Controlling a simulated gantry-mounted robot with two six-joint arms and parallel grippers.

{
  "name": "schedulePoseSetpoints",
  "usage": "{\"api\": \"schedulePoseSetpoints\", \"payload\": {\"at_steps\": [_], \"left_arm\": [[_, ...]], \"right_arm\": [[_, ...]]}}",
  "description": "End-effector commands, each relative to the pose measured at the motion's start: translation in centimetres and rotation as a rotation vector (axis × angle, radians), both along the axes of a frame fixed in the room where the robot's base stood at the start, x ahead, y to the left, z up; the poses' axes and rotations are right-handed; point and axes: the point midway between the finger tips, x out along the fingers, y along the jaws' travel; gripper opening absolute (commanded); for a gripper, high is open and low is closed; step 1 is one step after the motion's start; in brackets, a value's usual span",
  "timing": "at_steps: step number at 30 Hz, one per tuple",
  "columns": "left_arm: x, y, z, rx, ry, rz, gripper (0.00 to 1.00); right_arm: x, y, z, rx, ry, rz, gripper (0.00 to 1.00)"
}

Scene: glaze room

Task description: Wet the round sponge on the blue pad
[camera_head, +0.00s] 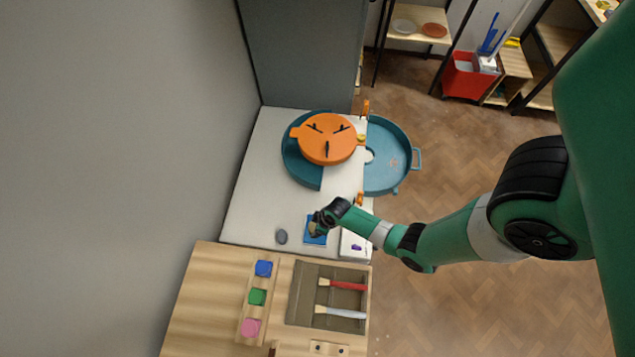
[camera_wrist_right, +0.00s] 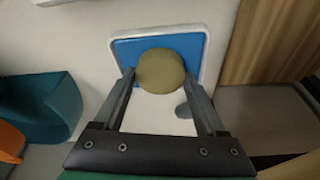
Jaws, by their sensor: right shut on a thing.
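The round, olive-yellow sponge (camera_wrist_right: 160,71) is between the fingers of my right gripper (camera_wrist_right: 160,78) in the right wrist view. The gripper is shut on its sides. The sponge is over the blue pad (camera_wrist_right: 126,50), which lies in a white-rimmed tray. Whether the sponge touches the pad is hard to tell. In the head view my right gripper (camera_head: 316,222) is over the blue pad (camera_head: 316,240), and the sponge (camera_head: 313,229) is mostly hidden. My left gripper is in neither view.
A blue pottery wheel (camera_head: 388,180) with an orange chuck (camera_head: 325,150) stands behind the pad. A grey stone-like piece (camera_head: 281,236) lies left of it. The wooden table (camera_head: 200,310) in front holds colored blocks and brushes (camera_head: 345,285).

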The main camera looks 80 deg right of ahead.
Motion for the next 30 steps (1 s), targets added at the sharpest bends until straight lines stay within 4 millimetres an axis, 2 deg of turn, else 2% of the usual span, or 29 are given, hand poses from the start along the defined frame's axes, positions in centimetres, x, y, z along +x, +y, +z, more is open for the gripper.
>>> {"api": "schedulePoseSetpoints", "payload": {"at_steps": [5,24,30], "left_arm": [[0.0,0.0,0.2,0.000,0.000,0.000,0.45],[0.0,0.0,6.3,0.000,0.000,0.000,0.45],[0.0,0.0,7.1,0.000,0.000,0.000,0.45]], "right_arm": [[-0.2,0.0,0.1,0.001,0.004,0.000,0.29],[-0.1,0.0,6.3,0.000,0.002,0.000,0.29],[-0.1,0.0,7.1,0.000,0.002,0.000,0.29]]}}
